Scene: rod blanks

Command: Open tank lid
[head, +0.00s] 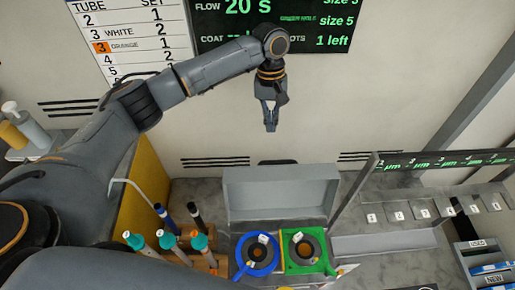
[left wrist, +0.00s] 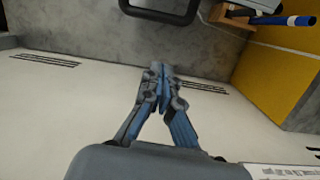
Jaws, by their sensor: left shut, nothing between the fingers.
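The tank (head: 228,245) is at the bottom middle of the head view. Its broad grey lid (head: 280,195) appears to stand raised at the back of it, above a blue round fixture (head: 257,270) and a green square fixture (head: 324,266). My left gripper (head: 270,128) hangs in the air above and behind the lid, in front of the wall, apart from it. Its fingers are shut and empty, and they also show closed together in the left wrist view (left wrist: 160,75). My right gripper is not in view.
Several teal-capped tubes (head: 168,240) stand in a wooden rack left of the tank, beside a yellow panel (head: 145,195). A long grey tray (head: 384,243) and a row of numbered slots (head: 422,209) are to the right.

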